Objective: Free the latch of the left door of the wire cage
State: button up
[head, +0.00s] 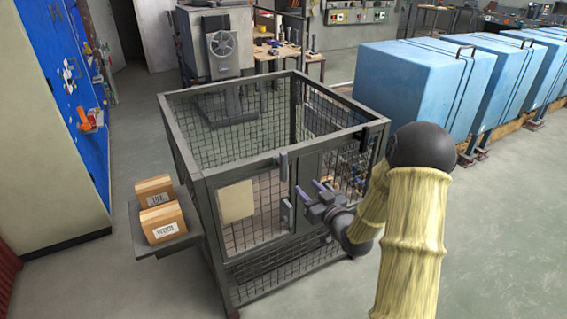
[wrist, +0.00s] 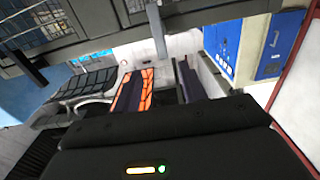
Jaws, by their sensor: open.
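The wire cage (head: 184,144) is a dark frame with mesh sides and an open top. Its left door carries a tan sheet (head: 236,202). A grey upright piece (head: 283,163) sits at the top rail near that door's right edge, and a grey handle-like piece (head: 287,214) sits lower down; which one is the latch I cannot tell. My gripper (head: 309,189) is open and empty in front of the cage, right of the handle-like piece. Its fingertips look apart from both pieces. In the wrist view, a dark cage bar (wrist: 100,40) crosses beyond my gripper (wrist: 161,85).
A side shelf (head: 152,246) on the cage's left holds two cartons (head: 159,207). Blue covered blocks (head: 425,80) stand in a row at the right. A grey machine (head: 215,45) and a workbench stand behind. The floor in front and at left is clear.

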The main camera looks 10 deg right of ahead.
aim_at(285, 164)
jog(key=p+x, duration=0.2)
jog(key=x, duration=1.3)
jog(key=shift+w+a+f, duration=0.1)
jog(key=shift+w, duration=0.1)
grip_shut()
